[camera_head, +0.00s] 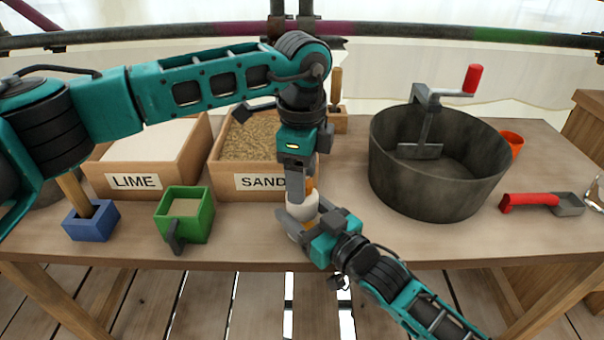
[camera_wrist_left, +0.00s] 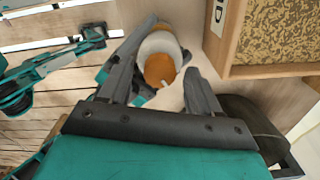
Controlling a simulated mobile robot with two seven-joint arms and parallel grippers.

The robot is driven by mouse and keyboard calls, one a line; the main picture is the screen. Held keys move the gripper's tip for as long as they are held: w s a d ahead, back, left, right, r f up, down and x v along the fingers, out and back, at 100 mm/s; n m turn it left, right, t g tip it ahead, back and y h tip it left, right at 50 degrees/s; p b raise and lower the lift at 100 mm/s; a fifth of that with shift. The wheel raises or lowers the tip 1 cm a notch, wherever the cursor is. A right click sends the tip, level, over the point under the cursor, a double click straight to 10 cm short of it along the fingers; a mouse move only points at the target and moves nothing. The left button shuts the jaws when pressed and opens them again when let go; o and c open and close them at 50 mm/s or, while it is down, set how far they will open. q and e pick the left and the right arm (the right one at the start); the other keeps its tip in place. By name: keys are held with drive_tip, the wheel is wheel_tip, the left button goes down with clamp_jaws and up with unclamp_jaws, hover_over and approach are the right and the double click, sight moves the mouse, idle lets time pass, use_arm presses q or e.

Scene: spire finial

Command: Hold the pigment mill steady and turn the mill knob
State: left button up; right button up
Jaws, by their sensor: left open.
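The pigment mill (camera_head: 303,204) is a small white body with an orange top, near the table's front edge, in front of the sand box. In the left wrist view the white body (camera_wrist_left: 158,43) and the orange mill knob (camera_wrist_left: 159,68) show. My left gripper (camera_head: 299,188) comes down from above, open, with its fingers (camera_wrist_left: 165,82) spread on either side of the knob and a gap at the right. My right gripper (camera_head: 302,217) reaches in from the lower right, with its fingers around the mill's body. The fingers partly hide the mill.
Boxes labelled LIME (camera_head: 135,181) and SAND (camera_head: 248,183) stand behind and left. A green container (camera_head: 186,214) and a blue one (camera_head: 91,221) are at the front left. A dark mixing tub (camera_head: 438,170) with a red-handled crank stands right.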

use_arm(q)
drive_tip(key=shift+f, duration=0.1)
drive_tip(key=c, duration=1.1)
drive_tip(key=shift+o, duration=0.2)
